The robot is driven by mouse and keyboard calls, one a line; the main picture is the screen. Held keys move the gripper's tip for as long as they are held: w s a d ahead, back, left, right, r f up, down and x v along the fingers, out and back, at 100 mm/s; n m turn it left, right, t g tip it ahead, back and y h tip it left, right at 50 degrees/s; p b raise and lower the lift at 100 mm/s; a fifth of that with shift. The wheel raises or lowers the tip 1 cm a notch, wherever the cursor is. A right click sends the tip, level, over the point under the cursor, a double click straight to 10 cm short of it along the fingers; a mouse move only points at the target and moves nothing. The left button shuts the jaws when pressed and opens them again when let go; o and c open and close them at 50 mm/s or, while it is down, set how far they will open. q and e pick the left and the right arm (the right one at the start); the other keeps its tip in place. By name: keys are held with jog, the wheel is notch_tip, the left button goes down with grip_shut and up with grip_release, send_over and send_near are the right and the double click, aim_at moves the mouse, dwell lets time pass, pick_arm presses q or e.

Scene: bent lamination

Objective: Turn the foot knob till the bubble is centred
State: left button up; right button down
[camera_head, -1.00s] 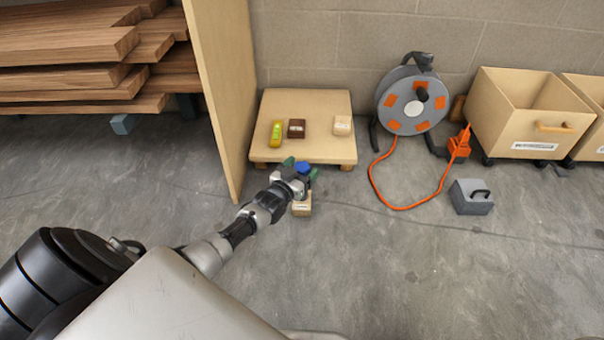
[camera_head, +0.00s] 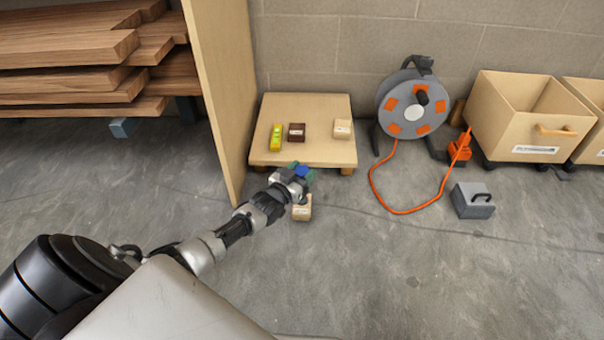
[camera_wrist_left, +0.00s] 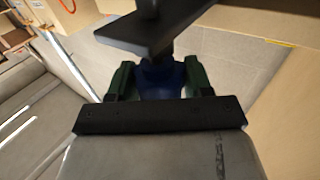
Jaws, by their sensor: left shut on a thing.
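A low wooden platform (camera_head: 320,108) stands on short feet near the wall. A yellow-green spirit level (camera_head: 276,138) lies on its left part; its bubble is too small to read. My left gripper (camera_head: 303,173) is at the platform's front edge, shut on a blue knob (camera_head: 302,170). In the left wrist view the blue knob (camera_wrist_left: 160,78) sits between the two green fingers, partly hidden by a dark bar. My right gripper is not in view.
A dark brown block (camera_head: 297,132) and a pale block (camera_head: 342,129) rest on the platform. Another pale block (camera_head: 302,209) is on the floor just below the gripper. A wooden panel (camera_head: 222,90) stands close left. A cable reel (camera_head: 393,125) and grey box (camera_head: 473,202) stand right.

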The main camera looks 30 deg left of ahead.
pick_arm(q)
jog(key=shift+a+f+m+h+b, duration=0.1)
jog(key=shift+f+m+h+b, duration=0.05)
jog(key=shift+m+h+b, duration=0.8)
jog(key=m+h, duration=0.1)
jog(key=h, duration=0.1)
jog(key=shift+g+h, duration=0.35)
jog(key=shift+g, duration=0.05)
jog(key=shift+m+g+h+b, duration=0.35)
jog(key=shift+m+g+h, duration=0.15)
jog(key=shift+m+h, duration=0.6)
jog(key=shift+m+g+h, duration=1.5)
jog(key=shift+m+h, duration=0.05)
jog(key=shift+h, duration=0.75)
jog(key=shift+s, duration=0.1)
jog(key=o, duration=0.9)
